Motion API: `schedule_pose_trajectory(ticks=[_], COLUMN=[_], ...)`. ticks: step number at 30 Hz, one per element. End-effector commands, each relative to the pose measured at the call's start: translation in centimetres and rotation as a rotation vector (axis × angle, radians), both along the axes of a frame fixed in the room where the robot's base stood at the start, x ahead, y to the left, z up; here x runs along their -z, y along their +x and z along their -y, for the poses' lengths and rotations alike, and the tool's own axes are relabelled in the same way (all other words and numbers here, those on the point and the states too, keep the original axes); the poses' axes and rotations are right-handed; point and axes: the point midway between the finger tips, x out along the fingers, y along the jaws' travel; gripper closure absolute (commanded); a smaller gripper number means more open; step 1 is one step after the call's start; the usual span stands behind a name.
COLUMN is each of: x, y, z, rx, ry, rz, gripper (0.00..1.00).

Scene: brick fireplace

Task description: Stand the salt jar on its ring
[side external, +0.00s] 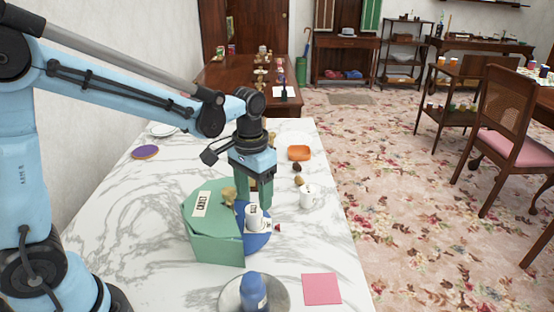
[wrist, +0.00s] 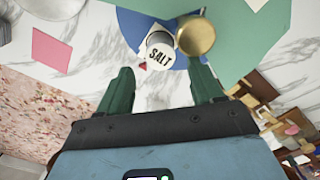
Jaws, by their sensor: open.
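The white salt jar (side external: 254,217) looks upright on a blue surface (side external: 262,240) beside a green, angular stand (side external: 214,246). In the wrist view the jar (wrist: 160,55) has a grey top and its SALT label faces my gripper. My gripper (side external: 260,203) points down at the jar, with green fingers. In the wrist view my gripper (wrist: 161,74) is open, and the jar lies between and just beyond the fingertips, not clasped. I cannot make out a ring under the jar; its base is partly hidden.
A brass-coloured piece (wrist: 195,37) is close beside the jar and the right finger. A white mug (side external: 309,196) stands to the right. A pink square (side external: 322,288) and a plate with a blue object (side external: 254,291) lie in front. An orange dish (side external: 300,152) is behind.

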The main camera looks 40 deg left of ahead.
Motion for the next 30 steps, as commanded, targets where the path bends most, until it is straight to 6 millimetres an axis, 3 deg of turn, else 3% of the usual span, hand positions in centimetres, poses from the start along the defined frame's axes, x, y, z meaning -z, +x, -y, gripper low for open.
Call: schedule_pose_trajectory(ticks=[6,12,20,30], x=[-3.7,-5.9,-7.0,-7.2], y=[-0.1,-0.1,-0.7,-5.4], z=[0.0,0.0,-0.1,-1.0], rx=[0.0,0.0,0.0,-0.002], ry=[0.001,0.002,0.001,-0.004], rz=[-0.001,-0.002,0.03,0.328], gripper=[0.34,0.34,0.34,0.34])
